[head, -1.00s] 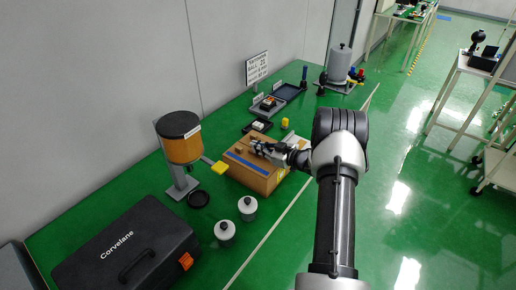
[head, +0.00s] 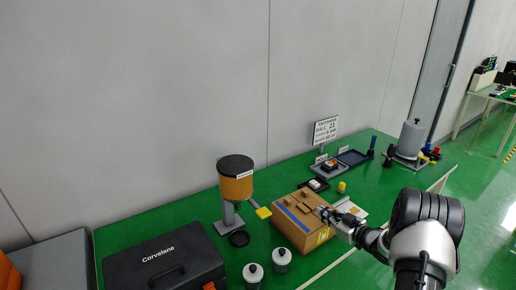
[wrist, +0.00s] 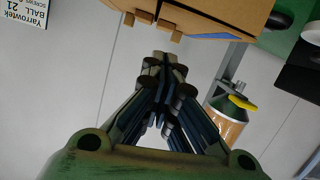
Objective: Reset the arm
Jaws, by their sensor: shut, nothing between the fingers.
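My gripper (head: 324,211) is at the near right edge of a brown box (head: 300,222) on the green table, with my arm reaching in from the right. In the wrist view my gripper (wrist: 165,62) has its fingers together and nothing between them. The box (wrist: 225,15) shows at the top of the wrist view, apart from the fingertips there. In the head view I cannot tell whether the gripper touches the box.
The green table (head: 190,212) carries an orange dispenser (head: 236,182), a black Corvelane case (head: 160,262), two white jars (head: 281,261), dark trays (head: 351,157) and a sign (head: 326,130). A grey cylinder (head: 411,138) stands at the far right. A wall (head: 150,100) runs behind.

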